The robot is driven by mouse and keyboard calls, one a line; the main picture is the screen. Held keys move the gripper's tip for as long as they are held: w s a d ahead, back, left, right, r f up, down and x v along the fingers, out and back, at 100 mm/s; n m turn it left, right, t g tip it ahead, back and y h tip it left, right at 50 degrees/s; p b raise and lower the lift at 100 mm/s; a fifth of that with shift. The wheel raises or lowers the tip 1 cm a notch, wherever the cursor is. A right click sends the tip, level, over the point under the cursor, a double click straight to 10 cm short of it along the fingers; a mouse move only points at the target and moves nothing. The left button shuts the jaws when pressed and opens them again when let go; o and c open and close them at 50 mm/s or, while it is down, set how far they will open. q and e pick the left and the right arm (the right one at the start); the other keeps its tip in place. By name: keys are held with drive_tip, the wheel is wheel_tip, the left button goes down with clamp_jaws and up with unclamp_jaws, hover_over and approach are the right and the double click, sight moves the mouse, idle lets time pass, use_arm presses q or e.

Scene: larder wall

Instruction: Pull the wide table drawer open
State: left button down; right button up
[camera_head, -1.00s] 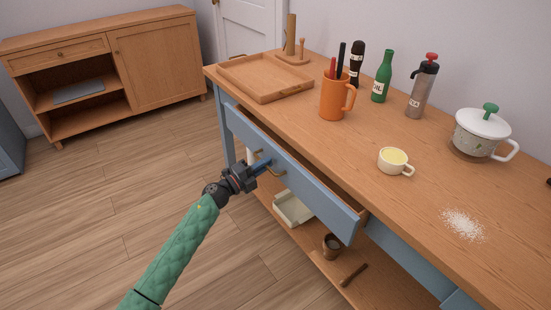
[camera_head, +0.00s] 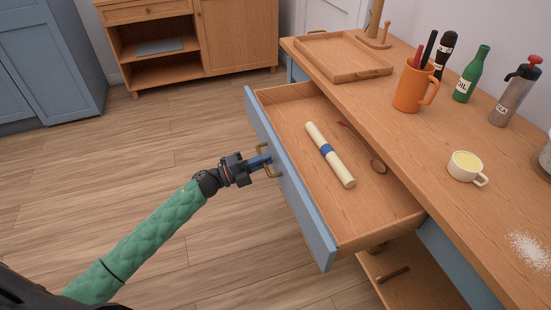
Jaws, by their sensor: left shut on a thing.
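The wide table drawer (camera_head: 294,200) has a blue front and a wooden inside. It stands well out from under the table top (camera_head: 370,110), and its inside shows. A pale rolling pin (camera_head: 340,167) with a blue band and a wooden spoon (camera_head: 377,164) with a red handle end lie in it. My left gripper (camera_head: 263,163) is at the outer face of the drawer front, shut on its brass handle (camera_head: 269,171). My right gripper is not in view.
On the table top stand a wooden tray (camera_head: 343,57), an orange mug (camera_head: 412,91) with utensils, bottles, a small cup (camera_head: 465,167) and spilled white powder (camera_head: 529,250). A wooden cabinet (camera_head: 235,38) stands behind. The floor left of the drawer is clear.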

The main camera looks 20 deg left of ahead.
use_arm(q)
drive_tip(key=shift+s+a+f, duration=0.1)
drive_tip(key=shift+s+a, duration=0.2)
drive_tip(key=shift+a, duration=0.05)
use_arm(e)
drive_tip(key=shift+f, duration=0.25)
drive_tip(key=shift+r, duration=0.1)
use_arm(q)
drive_tip(key=c, duration=1.6)
unclamp_jaws()
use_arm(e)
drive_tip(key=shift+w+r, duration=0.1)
